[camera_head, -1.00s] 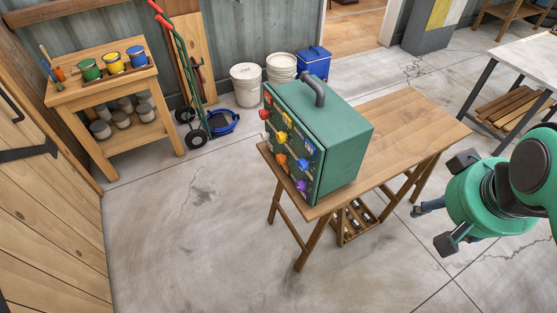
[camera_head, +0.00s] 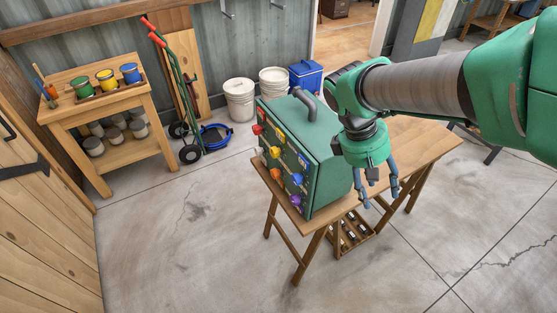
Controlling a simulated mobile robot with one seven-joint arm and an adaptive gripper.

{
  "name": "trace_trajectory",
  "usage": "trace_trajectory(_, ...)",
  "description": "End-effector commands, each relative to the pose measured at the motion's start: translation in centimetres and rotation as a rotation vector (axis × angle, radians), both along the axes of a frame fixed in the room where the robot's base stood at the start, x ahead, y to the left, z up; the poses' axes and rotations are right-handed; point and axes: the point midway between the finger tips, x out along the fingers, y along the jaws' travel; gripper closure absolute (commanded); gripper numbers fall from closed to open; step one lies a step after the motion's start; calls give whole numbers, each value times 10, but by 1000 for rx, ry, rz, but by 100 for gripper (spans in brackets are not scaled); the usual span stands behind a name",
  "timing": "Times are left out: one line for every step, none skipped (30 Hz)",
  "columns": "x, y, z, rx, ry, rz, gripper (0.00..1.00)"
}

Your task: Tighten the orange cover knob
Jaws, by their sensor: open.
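A green box-shaped unit (camera_head: 328,181) with a dark top handle stands on a wooden table. Its front panel faces left and carries several coloured knobs. The orange knob (camera_head: 275,173) is in the lower part of the panel, left of a blue knob (camera_head: 297,179) and above a purple one (camera_head: 296,200). Whether it is a cover knob or how tight it is cannot be told. My gripper (camera_head: 380,201) is open and empty, pointing down. In the picture it is to the right of the unit, on the side away from the knobs.
The wooden table (camera_head: 424,145) has bare top to the right of the unit. A shelf with paint cans (camera_head: 105,78), a hand truck (camera_head: 176,93), white buckets (camera_head: 239,99) and a blue cooler (camera_head: 305,74) stand behind. The floor left of the table is clear.

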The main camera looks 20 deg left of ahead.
Motion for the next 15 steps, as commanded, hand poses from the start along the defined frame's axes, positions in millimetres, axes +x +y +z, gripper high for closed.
trace_trajectory(6, 9, -8, -29, 29, 40, 48)
trace_trajectory(10, 14, -12, -47, 44, 61, 48)
trace_trajectory(14, 20, -18, -69, 64, 89, 48)
trace_trajectory(17, 24, -21, -86, 77, 111, 48)
trace_trajectory(21, 29, -26, -104, 93, 132, 48)
trace_trajectory(24, 35, -31, -127, 112, 160, 48)
trace_trajectory(28, 40, -36, -145, 125, 182, 48)
trace_trajectory(30, 45, -40, -163, 141, 204, 48)
trace_trajectory(34, 52, -46, -186, 158, 232, 48)
trace_trajectory(37, 57, -51, -204, 172, 253, 48)
trace_trajectory(39, 62, -55, -221, 185, 274, 48)
trace_trajectory(43, 69, -62, -247, 205, 302, 48)
trace_trajectory(45, 74, -67, -265, 218, 323, 48)
trace_trajectory(47, 80, -72, -282, 231, 344, 48)
trace_trajectory(50, 87, -78, -308, 250, 373, 48)
